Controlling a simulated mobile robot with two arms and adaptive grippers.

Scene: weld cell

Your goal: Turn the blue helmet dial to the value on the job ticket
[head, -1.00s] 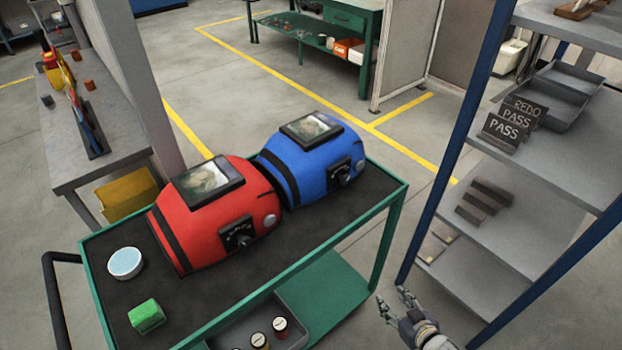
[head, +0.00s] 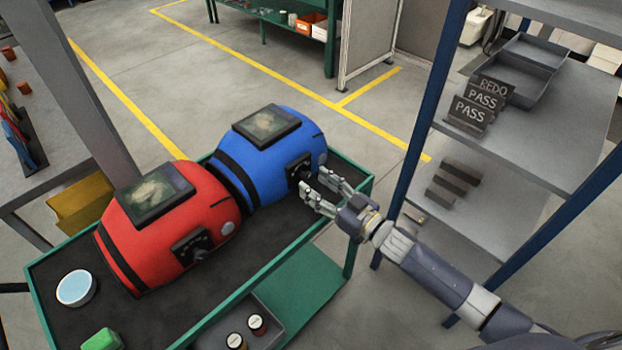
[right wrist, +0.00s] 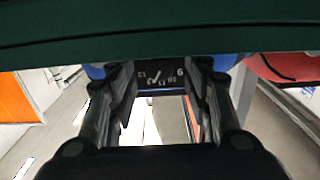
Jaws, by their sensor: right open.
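The blue helmet (head: 268,160) lies on the green cart, with a black dial plate (head: 298,168) on its right side. My right gripper (head: 312,188) is open, its fingertips close to the dial; I cannot tell whether they touch it. In the right wrist view, the dial plate (right wrist: 160,75) with white numbers shows between the open fingers (right wrist: 160,105). The dial's setting is not readable. My left gripper is not in view. I cannot make out a job ticket.
The red helmet (head: 165,220) with its own dial (head: 192,246) sits left of the blue one. A white round tin (head: 76,287) and a green block (head: 102,340) are on the cart (head: 255,300). A shelf rack (head: 520,140) with PASS and REDO plates stands at the right.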

